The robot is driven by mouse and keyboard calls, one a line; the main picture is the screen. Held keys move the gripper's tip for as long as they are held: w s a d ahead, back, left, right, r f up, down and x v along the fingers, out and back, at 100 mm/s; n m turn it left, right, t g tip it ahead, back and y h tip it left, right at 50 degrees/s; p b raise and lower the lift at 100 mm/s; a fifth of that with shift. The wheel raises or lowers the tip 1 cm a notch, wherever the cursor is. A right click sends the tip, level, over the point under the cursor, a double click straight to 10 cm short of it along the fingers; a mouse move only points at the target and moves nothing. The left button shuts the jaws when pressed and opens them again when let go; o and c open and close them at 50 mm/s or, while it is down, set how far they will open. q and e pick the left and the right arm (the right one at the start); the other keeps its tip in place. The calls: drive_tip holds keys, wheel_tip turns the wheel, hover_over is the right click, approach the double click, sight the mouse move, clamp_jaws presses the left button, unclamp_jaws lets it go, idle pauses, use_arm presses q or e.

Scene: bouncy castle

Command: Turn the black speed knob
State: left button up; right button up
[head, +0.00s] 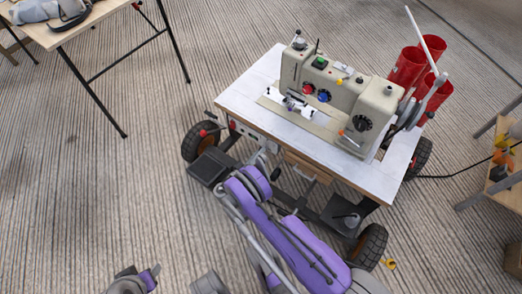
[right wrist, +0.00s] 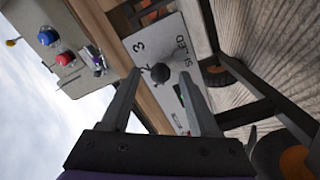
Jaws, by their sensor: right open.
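The black speed knob (right wrist: 160,73) shows in the right wrist view on a pale plate (right wrist: 150,48) marked with numbers and "SPEED". The plate is fixed below the front edge of the sewing table (head: 240,109). My right gripper (right wrist: 159,70) is open. In the picture its two fingertips lie on either side of the knob, with a gap on each side; I cannot tell how far they are from the plate. In the head view my right gripper (head: 268,152) is at the table's front edge, and I cannot make out the knob there.
A beige sewing machine (head: 335,100) with red and blue knobs stands on the wheeled table. Red thread cones (head: 408,68) stand behind it. A pedal plate (head: 209,168) and wheels (head: 201,140) are below. Another table (head: 75,28) is at upper left. Ribbed floor is free at left.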

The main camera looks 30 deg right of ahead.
drive_tip(key=shift+x, duration=1.35)
clamp_jaws()
